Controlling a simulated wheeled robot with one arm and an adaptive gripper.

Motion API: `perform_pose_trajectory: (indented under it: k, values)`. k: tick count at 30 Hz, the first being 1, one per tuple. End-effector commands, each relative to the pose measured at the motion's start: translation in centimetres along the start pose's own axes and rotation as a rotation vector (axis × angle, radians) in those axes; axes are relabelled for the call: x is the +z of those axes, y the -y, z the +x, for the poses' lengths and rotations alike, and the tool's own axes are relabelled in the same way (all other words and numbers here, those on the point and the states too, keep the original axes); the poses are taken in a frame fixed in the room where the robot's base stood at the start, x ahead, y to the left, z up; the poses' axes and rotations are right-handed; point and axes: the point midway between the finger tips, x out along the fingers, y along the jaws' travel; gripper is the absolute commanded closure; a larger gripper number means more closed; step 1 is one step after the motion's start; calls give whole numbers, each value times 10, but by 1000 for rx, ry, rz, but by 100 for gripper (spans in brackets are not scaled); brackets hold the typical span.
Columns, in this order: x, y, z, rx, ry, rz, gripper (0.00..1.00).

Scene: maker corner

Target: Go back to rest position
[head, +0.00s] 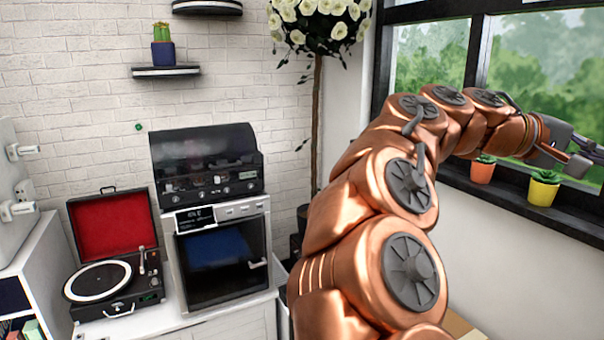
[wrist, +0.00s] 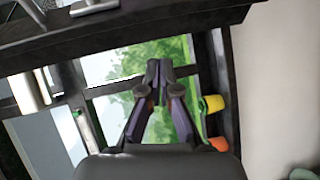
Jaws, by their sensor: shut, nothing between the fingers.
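My copper-coloured arm rises through the right half of the head view and bends over to the right. My gripper (head: 584,160) is at the right edge of the head view, in front of the window and near the sill. In the wrist view my gripper (wrist: 158,66) has its two dark fingers together at the tips, with nothing between them. No object is held.
An orange pot (head: 482,172) and a yellow pot (head: 543,190) with plants stand on the dark window sill (head: 510,196), just below my gripper. A record player (head: 105,285) and a black-fronted machine (head: 222,265) stand on the white cabinet at left. A flowering tree (head: 317,110) stands behind my arm.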

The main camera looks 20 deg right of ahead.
Motion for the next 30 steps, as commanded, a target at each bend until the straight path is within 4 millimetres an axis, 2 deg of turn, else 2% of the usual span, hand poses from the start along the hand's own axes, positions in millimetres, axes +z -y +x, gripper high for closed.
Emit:
perform_pose_trajectory:
  k: [2,8,14,18,23,27,30]
  values:
    - [13,15,-7,-99,-19,35,100]
    - [39,76,-25,-355,-46,80,100]
    - [63,145,-60,-614,-70,71,100]
    - [84,195,-94,-794,-79,27,100]
    - [118,248,-142,-985,-78,-65,100]
    - [157,287,-186,-1135,-71,-176,100]
    - [190,308,-215,-1222,-61,-266,100]
